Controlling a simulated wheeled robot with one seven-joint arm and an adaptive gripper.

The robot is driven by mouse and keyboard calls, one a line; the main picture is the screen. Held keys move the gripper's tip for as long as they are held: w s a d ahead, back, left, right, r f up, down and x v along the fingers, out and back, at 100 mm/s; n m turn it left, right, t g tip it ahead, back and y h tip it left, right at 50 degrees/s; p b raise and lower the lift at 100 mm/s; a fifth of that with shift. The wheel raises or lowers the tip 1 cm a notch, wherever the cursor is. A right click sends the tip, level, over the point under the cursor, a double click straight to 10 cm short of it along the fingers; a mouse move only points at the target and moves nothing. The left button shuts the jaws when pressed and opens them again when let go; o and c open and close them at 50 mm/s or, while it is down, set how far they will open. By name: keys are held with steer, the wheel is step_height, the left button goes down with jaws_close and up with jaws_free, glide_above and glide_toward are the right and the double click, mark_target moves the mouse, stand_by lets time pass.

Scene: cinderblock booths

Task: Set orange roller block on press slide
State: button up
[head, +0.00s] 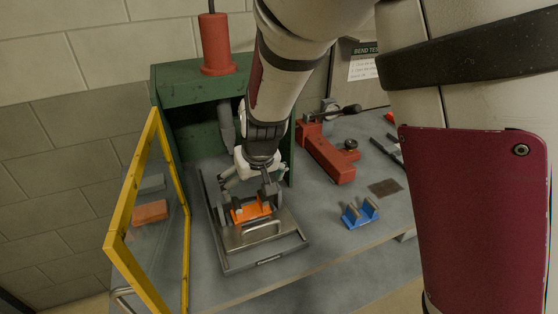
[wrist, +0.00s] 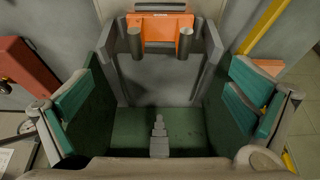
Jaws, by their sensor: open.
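The orange roller block (head: 251,211), with grey rollers at its sides, stands on the press slide (head: 240,268), a dark frame with a metal plate and handle, pulled out from the green press. The block also shows at the top of the wrist view (wrist: 160,29), with two grey posts in front of it. My gripper (head: 252,184) is above the slide, just on the press side of the block. In the wrist view my gripper (wrist: 162,95) is open, its teal pads wide apart with nothing between them. The block lies beyond the pads; its underside contact is hidden.
The green press (head: 180,82) with its red cylinder (head: 216,45) stands behind. A yellow guard frame (head: 118,190) is swung open at left, an orange brick (head: 150,212) beyond it. A red clamp (head: 327,158) and a blue block (head: 360,214) stand right of the slide.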

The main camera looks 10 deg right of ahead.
steer(key=s+d+r+m+y, duration=0.1)
steer(key=s+d+r, duration=0.4)
steer(key=r, duration=0.2)
steer(key=s+d+r+m, duration=0.1)
steer(key=s+d+r, duration=0.4)
steer(key=r, duration=0.2)
steer(key=s+d+r+h, duration=0.1)
steer(key=s+d+r, duration=0.1)
steer(key=s+d, duration=0.2)
steer(key=s+d+r+m+t+h, duration=0.1)
steer(key=s+d, duration=0.3)
steer(key=s, duration=0.6)
steer(key=shift+s+d+r, duration=0.25)
steer(key=shift+d+r, duration=0.1)
steer(key=shift+r, duration=0.5)
